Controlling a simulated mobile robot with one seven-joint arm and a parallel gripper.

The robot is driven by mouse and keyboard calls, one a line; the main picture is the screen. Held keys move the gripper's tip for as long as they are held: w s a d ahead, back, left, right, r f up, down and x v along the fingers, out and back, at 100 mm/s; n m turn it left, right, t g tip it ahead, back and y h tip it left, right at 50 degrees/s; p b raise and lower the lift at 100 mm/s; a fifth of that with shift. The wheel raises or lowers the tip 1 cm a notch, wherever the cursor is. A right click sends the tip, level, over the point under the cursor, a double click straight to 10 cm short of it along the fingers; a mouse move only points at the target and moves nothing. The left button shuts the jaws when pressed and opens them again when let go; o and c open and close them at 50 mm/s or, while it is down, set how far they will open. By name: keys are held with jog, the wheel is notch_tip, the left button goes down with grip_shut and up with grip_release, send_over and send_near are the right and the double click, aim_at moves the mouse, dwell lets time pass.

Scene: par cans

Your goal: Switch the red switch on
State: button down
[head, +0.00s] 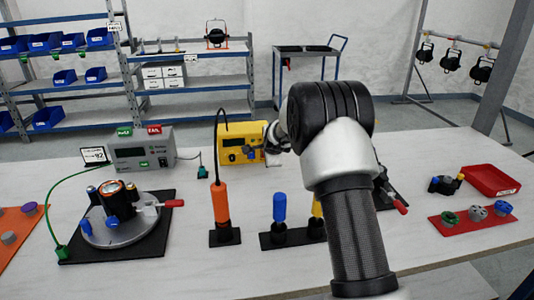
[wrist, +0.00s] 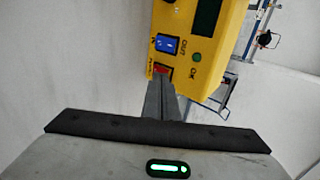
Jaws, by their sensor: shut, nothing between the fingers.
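The yellow box (head: 236,143) stands toward the back of the table in the head view, with a dark display on its front. It also fills the upper middle of the wrist view (wrist: 215,60), turned on its side. There the red switch (wrist: 162,70) sits beside a blue switch (wrist: 167,44). My gripper (wrist: 161,82) is shut and empty, its fingertips right at the red switch and partly covering it. I cannot tell whether they touch, nor which way the switch is tilted. In the head view my gripper (head: 253,151) is in front of the yellow box.
An orange tool (head: 220,203) on a black base stands upright left of my arm. Blue and yellow handled tools (head: 279,208) stand nearer. A grey meter (head: 142,150) and a round fixture (head: 118,228) are at left. A red tray (head: 490,181) is at right.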

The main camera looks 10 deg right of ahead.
dwell(0.3)
jog(key=shift+w+r+p, duration=0.25)
jog(key=shift+r+p, duration=0.2)
jog(key=shift+p, duration=0.55)
jog(key=p, duration=0.1)
jog(key=g+p, duration=0.1)
jog(key=shift+w+r+p, duration=0.2)
jog(key=shift+w+p, duration=0.15)
jog(key=shift+p, duration=0.05)
jog(key=shift+f+b, duration=0.3)
jog(key=shift+f, duration=0.2)
jog(key=shift+r, duration=0.15)
jog(key=shift+r+p, duration=0.5)
jog(key=shift+r, duration=0.25)
